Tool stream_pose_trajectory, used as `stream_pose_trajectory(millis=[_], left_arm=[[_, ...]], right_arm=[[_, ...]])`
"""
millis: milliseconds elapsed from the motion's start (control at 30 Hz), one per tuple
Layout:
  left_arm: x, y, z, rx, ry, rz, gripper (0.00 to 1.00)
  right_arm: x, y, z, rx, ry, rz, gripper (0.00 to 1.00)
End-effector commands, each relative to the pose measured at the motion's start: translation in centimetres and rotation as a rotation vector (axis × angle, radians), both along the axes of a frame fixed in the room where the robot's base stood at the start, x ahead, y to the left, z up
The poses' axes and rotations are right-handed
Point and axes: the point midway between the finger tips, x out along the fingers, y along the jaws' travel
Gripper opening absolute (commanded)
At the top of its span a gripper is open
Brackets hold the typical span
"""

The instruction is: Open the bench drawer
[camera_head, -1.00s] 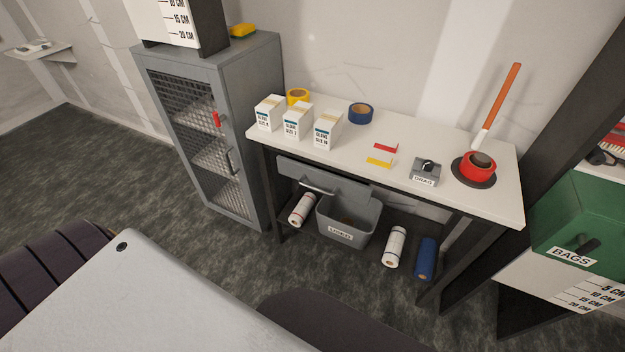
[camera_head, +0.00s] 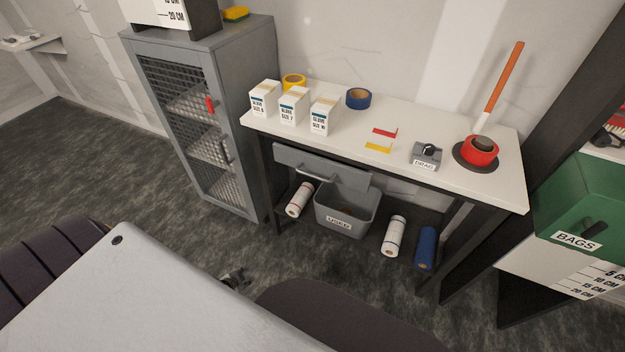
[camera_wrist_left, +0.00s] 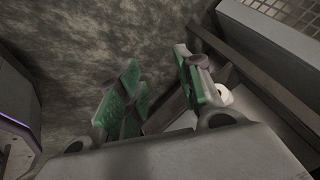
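The bench drawer (camera_head: 345,174) has a grey front with a pale bar handle (camera_head: 316,178). It sits under the left part of the white bench top (camera_head: 440,183) and looks shut, though I cannot tell if it is fully flush. My left gripper (camera_head: 235,279) just shows past the edge of my body, low and in front of the bench, well apart from the handle. In the left wrist view, my left gripper (camera_wrist_left: 160,78) has green-padded fingers spread apart with nothing between them. The drawer handle is not clear in that view. My right gripper is not in view.
A grey mesh cabinet (camera_head: 246,120) stands left of the bench. Below the drawer are a grey bin (camera_head: 347,214), white rolls (camera_head: 394,236) and a blue roll (camera_head: 427,248). A green bags box (camera_head: 580,205) is at the right. The floor (camera_head: 170,215) before the cabinet is clear.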

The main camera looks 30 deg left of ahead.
Motion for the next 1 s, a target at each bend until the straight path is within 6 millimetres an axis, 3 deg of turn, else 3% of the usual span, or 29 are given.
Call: stream_pose_trajectory(millis=[100, 233, 500, 767, 1000], left_arm=[[3.9, 2.7, 2.5, 0.046, -0.091, -0.076, 0.35], [7.8, 4.7, 5.8, 0.094, -0.185, -0.162, 0.35], [14.8, 6.9, 13.3, 0.186, -0.374, -0.355, 0.35], [20.1, 6.5, 20.8, 0.267, -0.543, -0.557, 0.35], [23.3, 4.2, 27.6, 0.330, -0.691, -0.757, 0.35]], right_arm=[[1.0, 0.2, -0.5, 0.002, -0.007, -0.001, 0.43], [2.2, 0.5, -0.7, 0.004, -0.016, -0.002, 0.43], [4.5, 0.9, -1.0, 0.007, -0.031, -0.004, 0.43], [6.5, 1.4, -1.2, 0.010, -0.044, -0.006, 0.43], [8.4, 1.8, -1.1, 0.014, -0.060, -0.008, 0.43]])
